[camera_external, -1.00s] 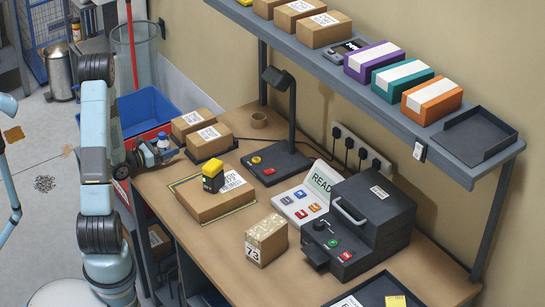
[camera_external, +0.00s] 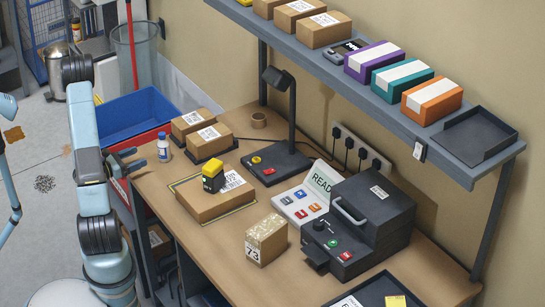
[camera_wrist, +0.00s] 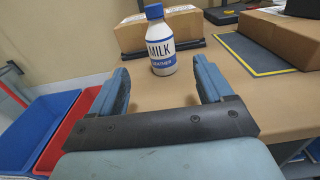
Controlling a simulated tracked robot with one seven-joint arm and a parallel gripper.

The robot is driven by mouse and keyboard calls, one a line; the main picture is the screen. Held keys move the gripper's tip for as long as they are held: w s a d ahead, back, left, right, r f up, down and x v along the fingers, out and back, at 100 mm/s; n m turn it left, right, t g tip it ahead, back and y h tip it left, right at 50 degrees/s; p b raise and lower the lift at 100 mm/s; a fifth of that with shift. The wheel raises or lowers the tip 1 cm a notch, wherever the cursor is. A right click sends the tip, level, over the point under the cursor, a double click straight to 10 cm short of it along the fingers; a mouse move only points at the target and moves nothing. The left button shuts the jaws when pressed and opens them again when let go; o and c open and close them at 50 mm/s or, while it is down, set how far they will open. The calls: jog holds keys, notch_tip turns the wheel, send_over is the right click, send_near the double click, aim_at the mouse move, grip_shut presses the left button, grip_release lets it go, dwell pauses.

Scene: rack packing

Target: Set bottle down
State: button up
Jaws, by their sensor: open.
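The bottle (camera_external: 163,147) is small and white with a blue cap and a blue band. It stands upright on the workbench (camera_external: 185,264) near its left edge. In the wrist view the bottle (camera_wrist: 161,45) carries the word MILK and stands just beyond my open fingers. My gripper (camera_external: 133,160) is open and empty, to the left of the bottle and apart from it. In the wrist view my gripper (camera_wrist: 162,88) shows two blue fingers spread wide, with bare bench between them.
Cardboard boxes (camera_external: 209,141) stand behind the bottle. A larger box (camera_external: 211,205) with a yellow and black scanner (camera_external: 213,178) lies to the right in a marked outline. A blue bin (camera_external: 150,105) and red bin (camera_external: 125,140) stand beside the bench.

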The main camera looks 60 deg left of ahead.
jog(key=w+d+r+m+g+h, duration=0.1)
jog(key=d+r+m+g+h, duration=0.3)
jog(key=d+m, duration=0.4)
jog(key=w+d+r+m+g+h, duration=0.1)
jog(key=d+r+m+g+h, duration=0.3)
jog(key=d, duration=0.6)
jog(key=w+d+r+m+g+h, duration=0.1)
jog(key=d+r+m+g+h, duration=0.3)
jog(key=d+m, duration=0.5)
jog(key=s+d+r+m+y, duration=0.7)
jog(key=r+m+y, duration=0.4)
jog(key=m, duration=0.4)
jog(key=shift+s+r+y, duration=0.4)
jog(key=shift+s+y, duration=0.1)
jog(key=shift+s, duration=0.25)
jog(key=shift+f, duration=0.1)
